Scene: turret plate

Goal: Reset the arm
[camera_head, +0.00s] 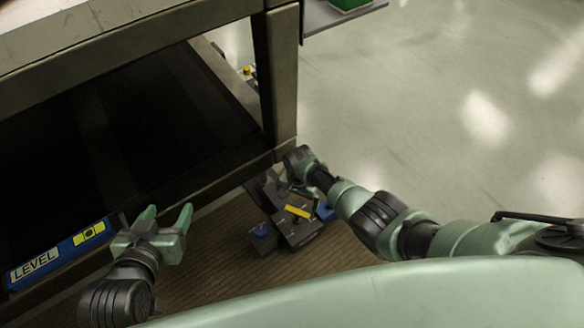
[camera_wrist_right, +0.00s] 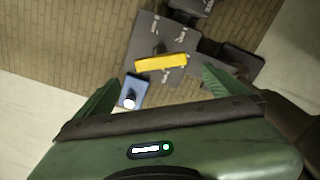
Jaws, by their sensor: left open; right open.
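My left gripper (camera_head: 166,214) is open and empty in the head view, in front of the lower shelf of the bench. My right arm reaches in from the right, and its hand (camera_head: 300,165) is above the dark grey turret plate (camera_head: 300,233). The hand's fingers are hard to make out there. In the right wrist view my right gripper (camera_wrist_right: 160,78) is open, with its green fingers apart. The plate (camera_wrist_right: 150,35), a yellow bar (camera_wrist_right: 160,63) on it and a blue block (camera_wrist_right: 134,90) show beyond and between the fingers. Nothing is held.
A metal bench with a dark lower shelf (camera_head: 150,120) fills the left, its post (camera_head: 278,75) near the right hand. A blue level box (camera_head: 60,255) lies on the shelf's front edge. The plate lies on a brown ribbed mat (camera_head: 215,255). Pale floor (camera_head: 430,90) is clear at right.

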